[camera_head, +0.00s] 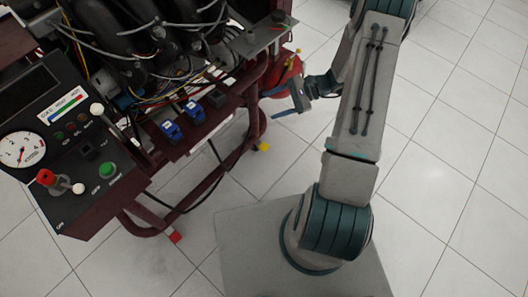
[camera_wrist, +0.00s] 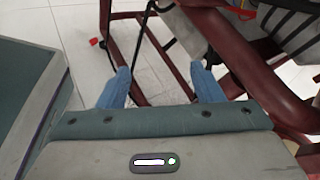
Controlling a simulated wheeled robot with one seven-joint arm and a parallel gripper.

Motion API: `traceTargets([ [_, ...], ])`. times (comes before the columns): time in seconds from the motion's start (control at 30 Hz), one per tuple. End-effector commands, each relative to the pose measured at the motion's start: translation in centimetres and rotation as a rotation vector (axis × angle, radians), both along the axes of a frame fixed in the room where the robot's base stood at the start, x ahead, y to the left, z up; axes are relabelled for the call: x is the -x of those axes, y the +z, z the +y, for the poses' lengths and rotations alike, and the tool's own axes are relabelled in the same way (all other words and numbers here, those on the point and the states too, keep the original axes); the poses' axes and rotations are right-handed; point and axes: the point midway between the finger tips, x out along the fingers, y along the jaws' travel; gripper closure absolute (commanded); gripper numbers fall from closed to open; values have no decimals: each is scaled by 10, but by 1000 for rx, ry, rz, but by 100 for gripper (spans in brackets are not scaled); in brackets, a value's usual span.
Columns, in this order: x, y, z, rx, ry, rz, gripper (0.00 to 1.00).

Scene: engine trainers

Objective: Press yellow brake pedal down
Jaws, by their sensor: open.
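A small yellow pedal (camera_head: 264,147) shows low at the foot of the dark red engine stand frame (camera_head: 190,205), in the head view. I cannot make it out surely in the wrist view. My gripper (camera_head: 280,101) is above it in the head view, beside the stand's right side, apart from the pedal. Its two blue fingers (camera_wrist: 160,69) are spread in the wrist view, with nothing between them but floor and frame bars behind.
A red pedal (camera_head: 175,236) sits at the front foot. A control panel (camera_head: 65,150) with gauge and knobs is at left. A red container with a yellow part (camera_head: 290,72) is behind my gripper. Dark red bars (camera_wrist: 225,50) lie close right. White tiled floor (camera_head: 450,150) is free at right.

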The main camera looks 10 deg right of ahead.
Motion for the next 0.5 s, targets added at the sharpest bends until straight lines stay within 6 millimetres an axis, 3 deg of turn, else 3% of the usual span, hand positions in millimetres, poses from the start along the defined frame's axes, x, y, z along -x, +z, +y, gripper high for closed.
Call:
traceTargets([
  [0.03,-2,-40,-5,-46,-56,27,40],
  [0.27,-12,-159,-28,-234,-315,100,40],
  [0.5,-3,-289,-48,-406,-607,159,40],
])
